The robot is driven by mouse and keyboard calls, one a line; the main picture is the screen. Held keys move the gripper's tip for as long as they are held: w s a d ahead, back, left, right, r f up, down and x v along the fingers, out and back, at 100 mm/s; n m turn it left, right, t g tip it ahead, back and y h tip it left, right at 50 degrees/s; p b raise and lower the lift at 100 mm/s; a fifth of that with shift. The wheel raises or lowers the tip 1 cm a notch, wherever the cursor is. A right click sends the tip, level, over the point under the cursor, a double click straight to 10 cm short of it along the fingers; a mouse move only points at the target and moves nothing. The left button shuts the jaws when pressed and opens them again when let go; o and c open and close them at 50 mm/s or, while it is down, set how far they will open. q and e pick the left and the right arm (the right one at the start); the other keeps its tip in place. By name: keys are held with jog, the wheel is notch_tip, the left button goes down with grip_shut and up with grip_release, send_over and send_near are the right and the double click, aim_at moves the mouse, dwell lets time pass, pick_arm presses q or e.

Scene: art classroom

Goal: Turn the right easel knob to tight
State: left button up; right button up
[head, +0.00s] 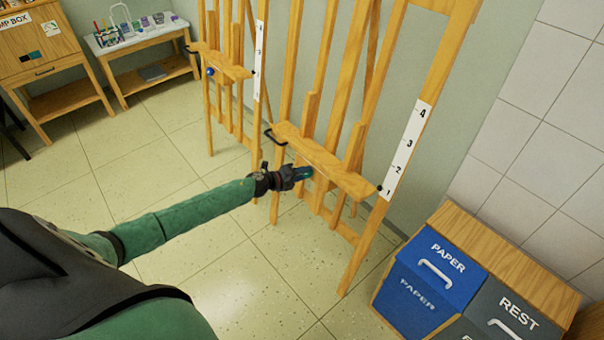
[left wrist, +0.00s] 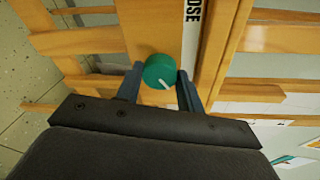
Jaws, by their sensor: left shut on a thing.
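The right easel (head: 330,170) is a wooden frame with a ledge and a white number strip. My left gripper (head: 304,173) reaches in from the left to just below that ledge. In the left wrist view its two blue-grey fingers (left wrist: 160,88) are closed on either side of a round green knob (left wrist: 158,70). The knob's white pointer mark slants toward the lower right of that view. A white label (left wrist: 192,18) above the knob shows the letters "OSE"; the rest is cut off. In the head view the gripper mostly hides the knob. My right gripper is not in view.
A second easel with a blue knob (head: 210,72) stands to the left. Blue PAPER (head: 428,268) and grey REST (head: 500,305) bins stand at the lower right. A white-topped table (head: 140,38) with art supplies is at the back left. Tiled floor lies open between.

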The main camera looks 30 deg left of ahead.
pick_arm(q)
jog(key=shift+f+m, duration=0.1)
jog(key=shift+m, duration=0.2)
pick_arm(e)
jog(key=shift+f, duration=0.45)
pick_arm(q)
jog(key=o, duration=1)
